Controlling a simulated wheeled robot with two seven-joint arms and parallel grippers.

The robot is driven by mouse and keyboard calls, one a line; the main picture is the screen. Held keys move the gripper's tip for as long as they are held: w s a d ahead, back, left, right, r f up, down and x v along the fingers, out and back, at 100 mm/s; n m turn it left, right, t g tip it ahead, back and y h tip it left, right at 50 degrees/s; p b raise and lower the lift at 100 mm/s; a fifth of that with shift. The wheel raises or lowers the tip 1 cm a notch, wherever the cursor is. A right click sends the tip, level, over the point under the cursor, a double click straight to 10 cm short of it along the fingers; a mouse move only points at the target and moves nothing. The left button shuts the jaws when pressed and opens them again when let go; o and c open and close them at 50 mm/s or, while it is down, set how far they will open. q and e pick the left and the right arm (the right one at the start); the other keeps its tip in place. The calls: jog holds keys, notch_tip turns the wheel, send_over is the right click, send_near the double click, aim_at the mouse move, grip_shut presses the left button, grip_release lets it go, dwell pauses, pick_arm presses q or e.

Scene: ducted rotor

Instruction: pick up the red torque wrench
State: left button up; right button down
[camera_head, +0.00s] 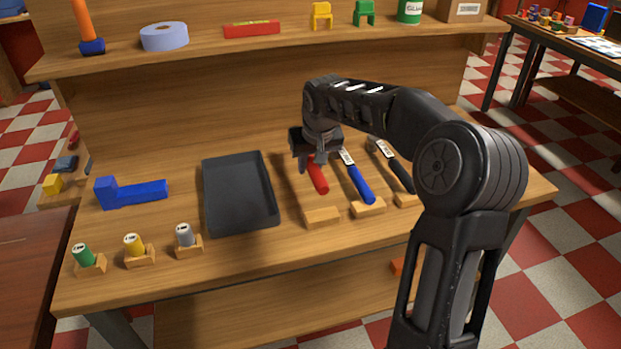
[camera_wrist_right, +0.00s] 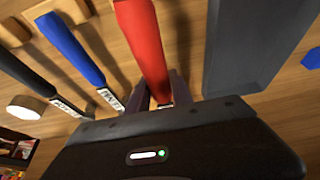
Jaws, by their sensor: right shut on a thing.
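The red torque wrench has a red handle (camera_head: 317,176) that sticks out in front of my right gripper (camera_head: 314,159); its far end is hidden by the gripper. In the right wrist view the red handle (camera_wrist_right: 143,42) runs up from between the fingers (camera_wrist_right: 160,92), which are shut on the wrench near the lower end of the handle. The handle's end is apart from the front wooden block (camera_head: 322,216) and looks raised above the bench. My left gripper is not in view.
A blue-handled wrench (camera_head: 360,186) and a black-handled one (camera_head: 398,174) lie close to the right, on wooden blocks. A dark empty tray (camera_head: 240,228) is to the left. A blue tool (camera_head: 135,192) and several coloured sockets stand farther left. A shelf (camera_head: 250,50) runs behind.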

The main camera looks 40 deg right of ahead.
aim_at(310, 157)
jog(key=shift+r, duration=1.9)
jog(key=shift+f, duration=0.1)
